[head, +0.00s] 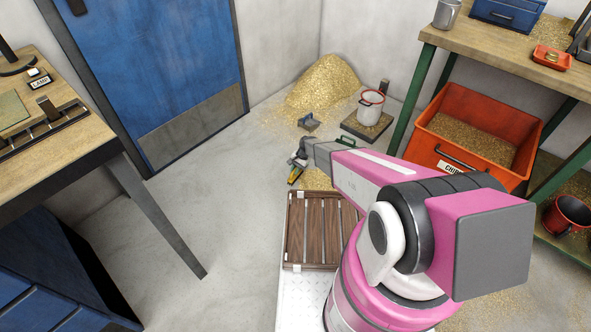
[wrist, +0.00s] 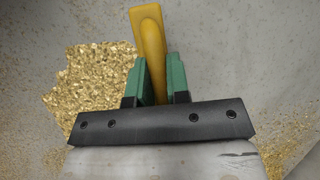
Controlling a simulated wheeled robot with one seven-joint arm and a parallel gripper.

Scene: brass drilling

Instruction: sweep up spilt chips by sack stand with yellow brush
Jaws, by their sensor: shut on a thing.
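My gripper (head: 298,160) is low over the floor, left of the end of my arm. In the wrist view its green fingers (wrist: 158,85) are shut on the yellow brush (wrist: 149,32), which also shows in the head view (head: 294,177). The brush's bristles are not visible. A patch of spilt brass chips (wrist: 92,88) lies on the floor to the left of the fingers in the wrist view; chips show just beside my gripper in the head view (head: 316,180).
A large chip heap (head: 322,80) fills the corner. A red chip bin (head: 430,150) sits under the right bench. Floor before the blue door (head: 145,60) is clear.

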